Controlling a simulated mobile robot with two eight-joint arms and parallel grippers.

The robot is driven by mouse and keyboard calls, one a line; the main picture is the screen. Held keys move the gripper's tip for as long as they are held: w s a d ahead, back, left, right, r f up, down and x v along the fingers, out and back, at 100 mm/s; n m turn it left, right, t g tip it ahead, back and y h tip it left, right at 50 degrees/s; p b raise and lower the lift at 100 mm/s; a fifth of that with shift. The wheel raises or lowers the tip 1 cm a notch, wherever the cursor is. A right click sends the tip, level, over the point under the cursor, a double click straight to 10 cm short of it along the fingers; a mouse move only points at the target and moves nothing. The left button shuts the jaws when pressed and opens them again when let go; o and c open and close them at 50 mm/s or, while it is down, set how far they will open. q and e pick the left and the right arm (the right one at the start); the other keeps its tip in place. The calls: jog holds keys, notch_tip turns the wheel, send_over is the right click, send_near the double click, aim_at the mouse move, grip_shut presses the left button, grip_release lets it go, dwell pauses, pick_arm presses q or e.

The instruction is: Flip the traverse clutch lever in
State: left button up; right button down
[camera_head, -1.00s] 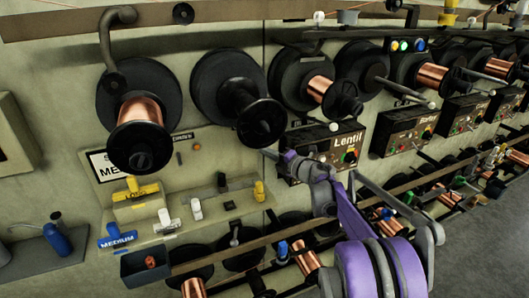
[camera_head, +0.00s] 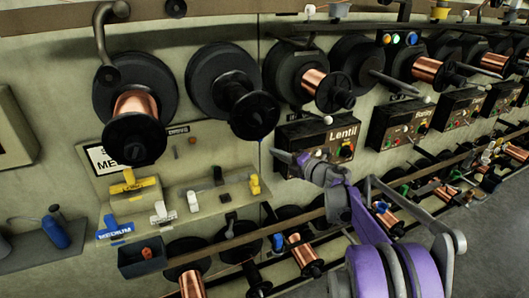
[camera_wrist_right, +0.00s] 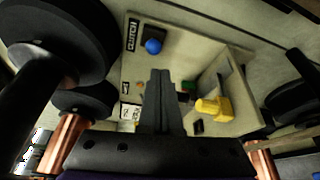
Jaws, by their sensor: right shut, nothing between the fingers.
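My right gripper (camera_head: 277,153) is in front of the wall, just left of the Lentil control box (camera_head: 292,134). In the right wrist view its dark fingers (camera_wrist_right: 160,75) are together, with nothing between them. Beyond the fingertips, slightly left, a blue ball knob (camera_wrist_right: 153,46) sits on a dark square plate beside a small black label (camera_wrist_right: 132,35) whose text I cannot read surely. The knob may be the traverse clutch lever, seen end-on; I cannot tell its position. The fingers appear apart from it. I cannot pick the lever out in the head view. My left gripper is not in view.
Large black spools with copper wire (camera_head: 135,128) stick out from the wall above. A beige shelf (camera_head: 205,210) holds yellow and white pieces; a yellow piece (camera_wrist_right: 213,108) lies right of the fingers. A long rail (camera_head: 320,213) with lower spools runs below. Open floor (camera_head: 500,225) lies right.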

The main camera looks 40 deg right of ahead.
jog(key=shift+s+d+r, duration=0.1)
jog(key=shift+s+d, duration=0.25)
jog(key=shift+s, duration=0.2)
jog(key=shift+s+d+r, duration=0.1)
jog(key=shift+s+d, duration=0.25)
jog(key=shift+s, duration=0.2)
jog(key=s+a+r+m+g+h+p, duration=0.1)
jog(key=s+a+r+m+h+p, duration=0.1)
jog(key=a+r+m+h, duration=0.4)
jog(key=s+a+r+m+h+p, duration=0.1)
jog(key=s+a+m+h+p, duration=0.15)
jog(key=a+m, duration=0.4)
jog(key=s+a+f+m+g+y+p, duration=0.2)
jog(key=s+a+f+m+g+y, duration=0.1)
jog(key=s+a+f, duration=0.5)
jog(key=s+a+f+m+g+y+p, duration=0.2)
jog(key=s+a+f+m+g, duration=0.4)
jog(key=s+a, duration=0.6)
jog(key=s+f+g+y, duration=0.1)
jog(key=s+f, duration=0.1)
jog(key=s, duration=0.1)
jog(key=shift+s+f+g+p, duration=0.3)
